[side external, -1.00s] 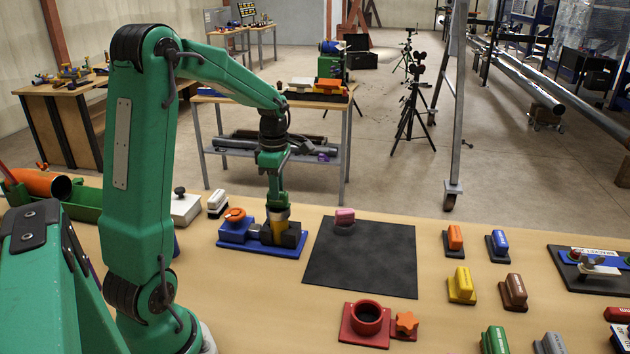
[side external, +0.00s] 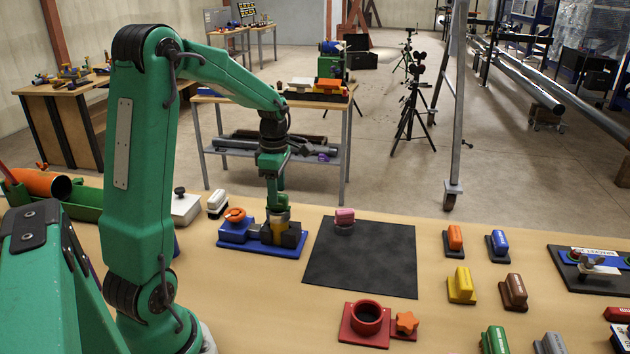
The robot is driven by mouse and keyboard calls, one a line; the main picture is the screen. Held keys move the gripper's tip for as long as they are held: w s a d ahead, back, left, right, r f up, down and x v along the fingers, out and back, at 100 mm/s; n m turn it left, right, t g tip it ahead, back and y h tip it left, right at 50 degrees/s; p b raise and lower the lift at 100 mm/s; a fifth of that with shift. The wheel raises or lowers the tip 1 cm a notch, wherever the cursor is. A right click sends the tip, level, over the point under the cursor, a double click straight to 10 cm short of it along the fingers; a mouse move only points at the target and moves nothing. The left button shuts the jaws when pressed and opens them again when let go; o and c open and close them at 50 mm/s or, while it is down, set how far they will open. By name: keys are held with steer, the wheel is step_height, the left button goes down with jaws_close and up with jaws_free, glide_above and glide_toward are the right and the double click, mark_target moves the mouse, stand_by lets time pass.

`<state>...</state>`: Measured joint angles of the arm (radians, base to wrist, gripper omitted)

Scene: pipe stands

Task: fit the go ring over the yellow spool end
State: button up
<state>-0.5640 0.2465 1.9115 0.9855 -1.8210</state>
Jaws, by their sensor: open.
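The blue clamp fixture (side external: 232,246) stands on the bench, with an orange knob on its left and dark jaw blocks. The yellow spool end (side external: 279,226) shows between those blocks, upright and partly hidden. My gripper (side external: 278,213) points down directly over it, open. A grey band shows at the fingertips, just above the yellow; I cannot tell whether it is a ring or part of my gripper. I cannot tell which piece is the go ring.
The black mat (side external: 362,266) is mostly bare. In front of it is a red fixture (side external: 347,331) with a dark round opening and orange star knob. Several coloured handled blocks stand at the right. A white block (side external: 185,208) stands left of the blue fixture.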

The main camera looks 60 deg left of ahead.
steer(key=shift+r, duration=2.4)
steer(key=shift+r, duration=0.1)
steer(key=shift+r, duration=3.85)
steer(key=s+d+f+m+t, duration=0.1)
steer(key=s+d+m+t, duration=0.1)
steer(key=s+d+m, duration=0.4)
steer(key=s+d+f+m+t, duration=0.1)
steer(key=s+d+m+t, duration=0.2)
steer(key=d+m, duration=1.3)
steer(key=shift+s+f+m+t, duration=0.3)
steer(key=shift+s+m, duration=1.3)
steer(key=shift+m, duration=1.1)
